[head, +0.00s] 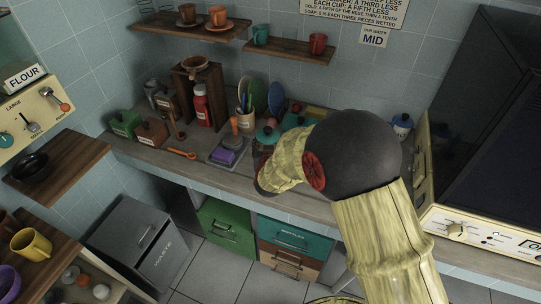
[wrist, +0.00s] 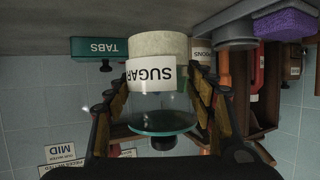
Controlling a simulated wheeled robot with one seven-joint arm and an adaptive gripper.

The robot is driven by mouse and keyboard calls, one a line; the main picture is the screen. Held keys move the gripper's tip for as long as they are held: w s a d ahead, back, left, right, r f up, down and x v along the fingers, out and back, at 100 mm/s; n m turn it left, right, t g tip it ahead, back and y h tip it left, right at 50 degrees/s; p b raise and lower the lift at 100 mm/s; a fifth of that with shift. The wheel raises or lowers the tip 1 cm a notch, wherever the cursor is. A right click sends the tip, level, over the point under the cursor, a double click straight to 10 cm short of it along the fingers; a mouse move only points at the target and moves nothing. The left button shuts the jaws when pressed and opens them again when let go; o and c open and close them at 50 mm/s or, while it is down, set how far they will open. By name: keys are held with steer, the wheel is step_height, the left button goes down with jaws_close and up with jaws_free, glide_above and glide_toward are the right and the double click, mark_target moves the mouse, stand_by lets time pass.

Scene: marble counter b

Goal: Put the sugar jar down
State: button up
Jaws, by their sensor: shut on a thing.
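The sugar jar (wrist: 150,75) fills the middle of the wrist view, which is upside down. It has a pale body, a white SUGAR label and a clear teal lid (wrist: 163,123) with a dark knob. My gripper (wrist: 162,80) has its fingers on both sides of the jar and is shut on it. The jar's base is close to the grey counter; I cannot tell whether it touches. In the head view my gripper (head: 265,160) is over the counter's front part, largely hidden by my arm. A teal lid (head: 267,136) shows just beyond it, probably the jar's.
The green TABS box (wrist: 95,48) is close beside the jar. A purple sponge (head: 224,157) sits on a tray left of my gripper, with a wooden spoon (head: 182,153) farther left. A blue-lidded jar (head: 402,123) stands at the right. The counter's front edge (head: 215,184) is near.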

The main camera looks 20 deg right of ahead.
steer(key=shift+w+d+f, duration=0.4)
steer(key=shift+f, duration=0.2)
steer(key=shift+w+d+f+b, duration=0.1)
steer(key=shift+f+b, duration=0.5)
steer(key=shift+f, duration=0.3)
steer(key=shift+w+d+f+b, duration=0.1)
steer(key=shift+f+b, duration=0.45)
steer(key=shift+f, duration=0.3)
steer(key=shift+f, duration=0.15)
steer(key=o, duration=1.4)
